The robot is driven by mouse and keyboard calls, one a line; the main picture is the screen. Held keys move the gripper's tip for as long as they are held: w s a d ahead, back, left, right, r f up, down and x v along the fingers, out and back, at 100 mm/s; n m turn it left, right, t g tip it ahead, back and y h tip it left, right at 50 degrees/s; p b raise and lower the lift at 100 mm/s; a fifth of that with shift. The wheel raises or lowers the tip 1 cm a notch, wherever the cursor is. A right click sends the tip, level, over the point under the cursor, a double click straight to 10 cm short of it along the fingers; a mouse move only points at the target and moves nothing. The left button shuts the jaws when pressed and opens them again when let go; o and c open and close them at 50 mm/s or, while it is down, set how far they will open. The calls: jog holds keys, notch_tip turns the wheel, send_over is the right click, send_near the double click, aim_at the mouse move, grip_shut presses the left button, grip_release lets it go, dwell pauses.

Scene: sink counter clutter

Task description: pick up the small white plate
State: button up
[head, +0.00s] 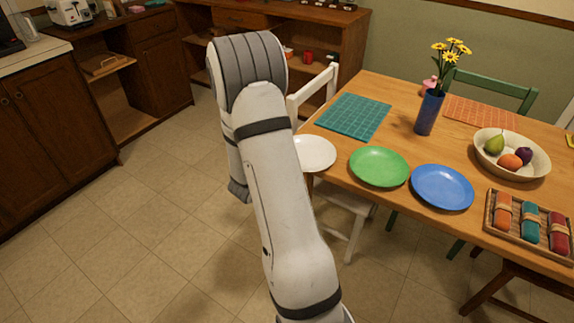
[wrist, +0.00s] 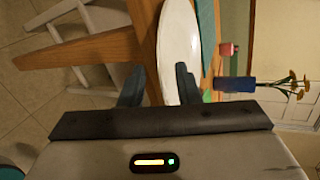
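The small white plate (head: 315,153) lies at the left edge of the wooden table in the head view, partly hidden behind my arm. In the wrist view the white plate (wrist: 178,48) shows ahead, between and beyond the fingertips of my gripper (wrist: 158,85). The two dark fingers are apart with nothing held between them. My gripper is hidden behind my arm in the head view. I cannot tell exactly how far the fingers are from the rim.
A green plate (head: 379,167) and a blue plate (head: 442,187) lie to the right of the white plate. A teal mat (head: 353,117), a blue vase with yellow flowers (head: 429,112), a fruit bowl (head: 511,166) and a tray of rolled napkins (head: 490,222) share the table.

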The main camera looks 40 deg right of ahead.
jog(key=v, duration=0.7)
jog(key=shift+a, duration=0.35)
jog(key=shift+s+r, duration=0.1)
